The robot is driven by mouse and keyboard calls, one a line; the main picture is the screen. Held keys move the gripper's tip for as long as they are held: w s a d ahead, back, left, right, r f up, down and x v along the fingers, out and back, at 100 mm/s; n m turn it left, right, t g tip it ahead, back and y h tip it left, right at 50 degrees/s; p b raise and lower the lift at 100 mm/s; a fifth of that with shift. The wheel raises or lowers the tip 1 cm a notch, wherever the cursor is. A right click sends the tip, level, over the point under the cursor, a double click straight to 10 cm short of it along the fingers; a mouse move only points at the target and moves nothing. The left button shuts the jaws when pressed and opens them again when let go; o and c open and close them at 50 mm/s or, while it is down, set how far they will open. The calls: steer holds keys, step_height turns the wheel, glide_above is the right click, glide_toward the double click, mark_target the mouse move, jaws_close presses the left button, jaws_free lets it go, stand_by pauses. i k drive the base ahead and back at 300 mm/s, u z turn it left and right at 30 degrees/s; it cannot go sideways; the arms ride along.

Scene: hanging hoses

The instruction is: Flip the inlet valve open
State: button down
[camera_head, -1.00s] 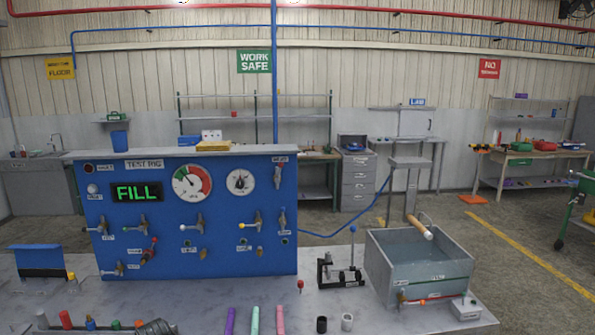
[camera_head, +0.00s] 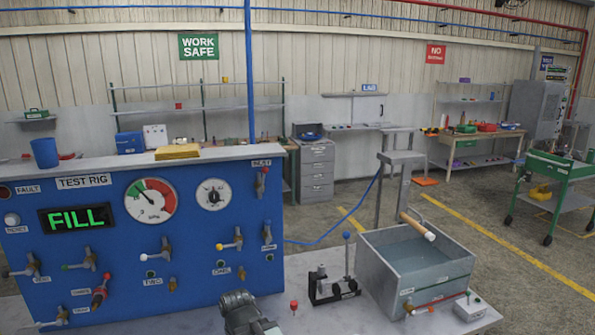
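The blue test rig panel (camera_head: 190,290) fills the left of the head view. Its green display (camera_head: 76,219) reads FILL. A valve with a red-tipped lever (camera_head: 262,183) sits at the panel's upper right, under a small label that seems to read INLET; its lever stands roughly upright. Several other valves line the panel, including a yellow-tipped one (camera_head: 232,240) and a white-tipped one (camera_head: 160,251). My gripper (camera_head: 247,316) shows in dark grey at the bottom edge, below and in front of the panel, apart from the valves. Its fingers cannot be made out.
A water tank (camera_head: 415,265) stands to the right of the panel, with a black clamp stand (camera_head: 333,285) between them. A small red knob (camera_head: 294,304) is on the bench close to my gripper. The space in front of the upper right panel is clear.

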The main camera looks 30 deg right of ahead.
mark_target(262, 188)
steer(key=i, duration=0.85)
steer(key=u, duration=0.6)
